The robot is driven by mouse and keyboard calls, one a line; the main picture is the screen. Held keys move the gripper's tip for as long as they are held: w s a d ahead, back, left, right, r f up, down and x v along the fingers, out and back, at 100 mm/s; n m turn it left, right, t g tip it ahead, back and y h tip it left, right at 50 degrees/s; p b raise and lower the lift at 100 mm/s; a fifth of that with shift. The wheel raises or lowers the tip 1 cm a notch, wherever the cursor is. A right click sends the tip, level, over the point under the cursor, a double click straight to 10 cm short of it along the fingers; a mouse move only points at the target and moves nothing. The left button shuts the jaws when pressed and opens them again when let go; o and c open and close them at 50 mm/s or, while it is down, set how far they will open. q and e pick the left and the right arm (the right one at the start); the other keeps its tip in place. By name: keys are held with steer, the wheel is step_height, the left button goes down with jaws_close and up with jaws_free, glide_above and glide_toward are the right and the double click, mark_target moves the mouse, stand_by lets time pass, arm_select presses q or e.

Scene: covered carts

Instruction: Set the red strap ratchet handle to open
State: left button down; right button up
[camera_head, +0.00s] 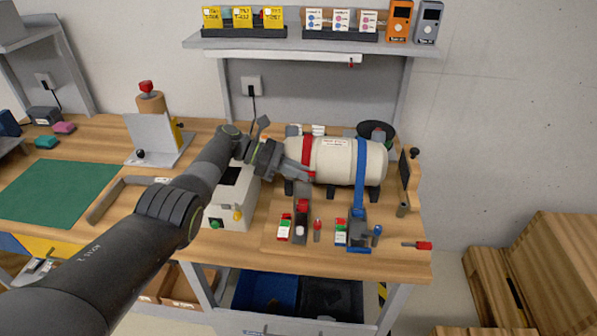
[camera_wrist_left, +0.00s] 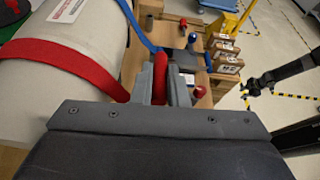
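A red strap (camera_head: 306,152) wraps the left part of a cream tank and runs down its front to a dark ratchet with a red part (camera_head: 302,205) on the bench board. My left gripper (camera_head: 312,176) is at the tank's front, beside the strap and above the ratchet. In the left wrist view the strap (camera_wrist_left: 70,60) passes behind the gripper, and red material (camera_wrist_left: 160,72) shows between its two fingers. I cannot tell whether they grip it. The handle's angle is unclear. A dark arm end at the wrist view's right, probably my right gripper (camera_wrist_left: 250,90), is too small to judge.
A blue strap (camera_head: 361,165) with a blue ratchet (camera_head: 358,232) stands to the right. Labelled cards and a red-tipped pin (camera_head: 317,225) are close to the red ratchet. A grey box (camera_head: 232,200) stands left. A red-handled tool (camera_head: 423,245) lies at the bench's right edge.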

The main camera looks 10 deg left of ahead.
arm_select(q)
steer(key=shift+w+f, duration=0.2)
steer(key=shift+w, duration=0.25)
arm_select(e)
steer(key=shift+w, duration=0.45)
steer(key=shift+s, duration=0.1)
arm_select(q)
steer(key=c, duration=1.4)
jaws_free()
steer(key=shift+w+a, duration=0.1)
steer(key=shift+c, duration=0.2)
arm_select(e)
steer(key=shift+d, duration=0.15)
